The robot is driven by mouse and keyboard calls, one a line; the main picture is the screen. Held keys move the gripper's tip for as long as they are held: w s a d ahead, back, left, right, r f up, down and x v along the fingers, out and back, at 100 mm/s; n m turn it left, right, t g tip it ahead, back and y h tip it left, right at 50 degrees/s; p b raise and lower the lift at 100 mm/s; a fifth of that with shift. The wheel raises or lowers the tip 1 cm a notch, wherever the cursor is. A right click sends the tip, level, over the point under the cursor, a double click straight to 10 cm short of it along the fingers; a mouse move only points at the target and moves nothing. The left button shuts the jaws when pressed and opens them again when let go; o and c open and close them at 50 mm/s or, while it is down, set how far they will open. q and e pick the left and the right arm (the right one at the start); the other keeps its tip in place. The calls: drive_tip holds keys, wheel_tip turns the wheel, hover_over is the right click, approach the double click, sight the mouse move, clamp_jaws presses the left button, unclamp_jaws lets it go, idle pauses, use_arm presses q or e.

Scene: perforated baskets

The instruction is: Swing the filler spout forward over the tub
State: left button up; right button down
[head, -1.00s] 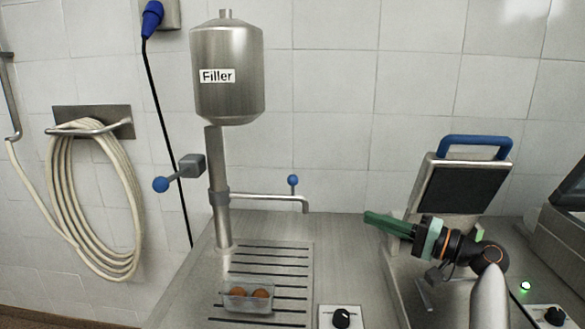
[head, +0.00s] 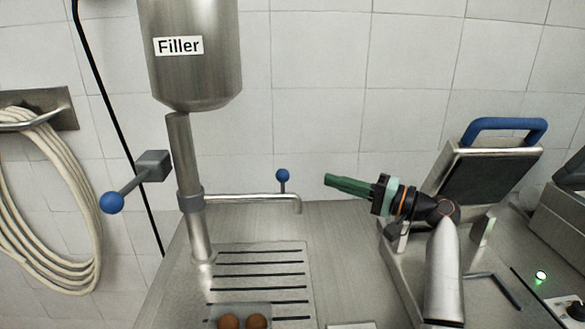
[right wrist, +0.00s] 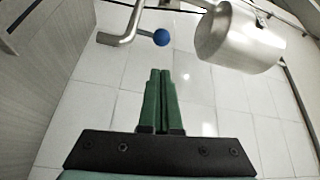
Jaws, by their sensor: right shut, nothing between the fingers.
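The filler spout (head: 250,198) is a thin metal pipe reaching right from a collar on the post, its end bent down. A small blue ball knob (head: 282,175) stands on it near the bend. The spout end (right wrist: 121,38) and its blue knob (right wrist: 161,38) also show in the right wrist view. The clear tub (head: 240,313) with brown round items sits on the slotted drain plate, cut off by the lower edge, in front of the spout. My right gripper (head: 328,180) is shut and empty, to the right of the knob and apart from it. My left gripper is not visible.
The steel filler tank (head: 190,55) hangs above the post. A lever with a blue ball (head: 111,202) sticks out left. A press-like machine with a blue handle (head: 505,127) stands behind my right arm.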

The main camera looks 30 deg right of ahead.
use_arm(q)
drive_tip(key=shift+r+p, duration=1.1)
use_arm(e)
drive_tip(key=x, duration=1)
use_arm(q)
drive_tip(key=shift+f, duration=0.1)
use_arm(e)
drive_tip(key=shift+a+f, duration=0.1)
